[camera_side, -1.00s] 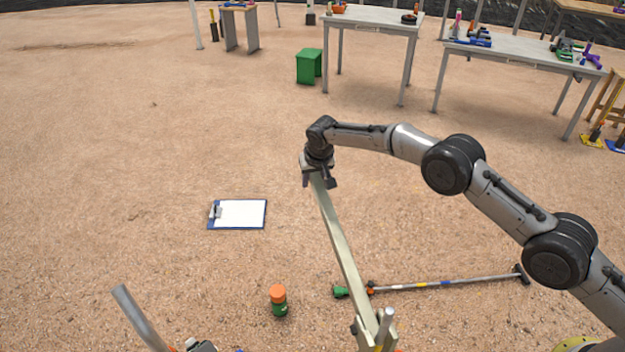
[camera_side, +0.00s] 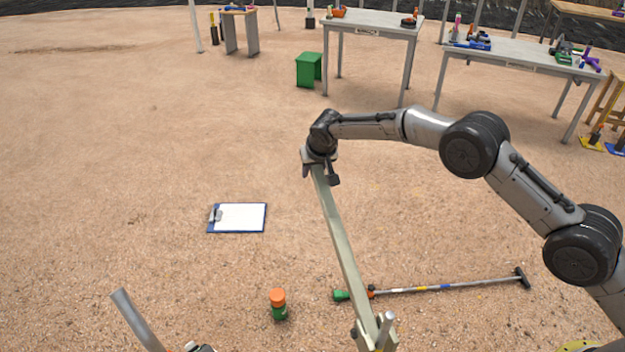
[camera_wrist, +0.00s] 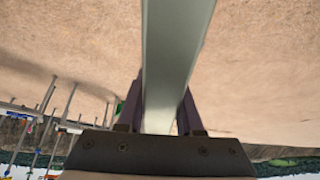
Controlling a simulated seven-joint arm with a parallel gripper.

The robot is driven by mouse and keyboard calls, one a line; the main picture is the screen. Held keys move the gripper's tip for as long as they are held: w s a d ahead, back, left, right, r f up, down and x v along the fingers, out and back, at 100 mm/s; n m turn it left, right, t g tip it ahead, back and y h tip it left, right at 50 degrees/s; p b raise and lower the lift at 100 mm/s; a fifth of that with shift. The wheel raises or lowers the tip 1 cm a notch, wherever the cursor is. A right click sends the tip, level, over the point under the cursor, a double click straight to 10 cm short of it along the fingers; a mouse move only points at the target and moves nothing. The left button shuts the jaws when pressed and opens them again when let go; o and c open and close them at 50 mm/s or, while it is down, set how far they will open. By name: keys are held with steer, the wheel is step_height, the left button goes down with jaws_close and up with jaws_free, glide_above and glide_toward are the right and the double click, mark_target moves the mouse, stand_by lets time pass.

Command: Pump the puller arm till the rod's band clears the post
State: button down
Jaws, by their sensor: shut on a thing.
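The puller arm (camera_side: 343,245) is a long pale grey-green bar that slopes from the bottom of the side view up and away to my gripper (camera_side: 320,172). My gripper is shut on its far end. In the wrist view the bar (camera_wrist: 175,60) runs between the two dark fingers of my gripper (camera_wrist: 160,112). A short light metal rod (camera_side: 386,328) stands beside the bar's near end at the bottom edge. The post and the rod's band cannot be made out; that area is mostly cut off by the frame.
A clipboard (camera_side: 238,217) and an orange-capped green jar (camera_side: 278,304) lie left of the bar. A long-handled tool (camera_side: 450,286) lies on the ground to the right. A bent grey handle (camera_side: 135,318) rises at bottom left. Tables (camera_side: 372,22) and a green bin (camera_side: 309,70) stand far back.

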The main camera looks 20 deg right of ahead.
steer(key=s+r+t, duration=0.1)
steer(key=r, duration=0.3)
steer(key=s+r+t, duration=0.1)
steer(key=r, duration=0.3)
steer(key=s+r+t, duration=0.1)
steer(key=s+r, duration=0.1)
steer(key=r, duration=0.2)
steer(key=shift+a, duration=0.4)
steer(key=s+a+r+t+h, duration=0.1)
steer(key=s+r+t, duration=0.3)
steer(key=s+r, duration=0.3)
steer(key=shift+s+r, duration=0.35)
steer(key=shift+r, duration=1.5)
steer(key=c, duration=0.6)
jaws_free()
steer(key=shift+o, duration=0.2)
steer(key=v, duration=1.3)
steer(key=shift+s+r, duration=0.2)
steer(key=shift+s, duration=0.15)
steer(key=shift+a, duration=0.1)
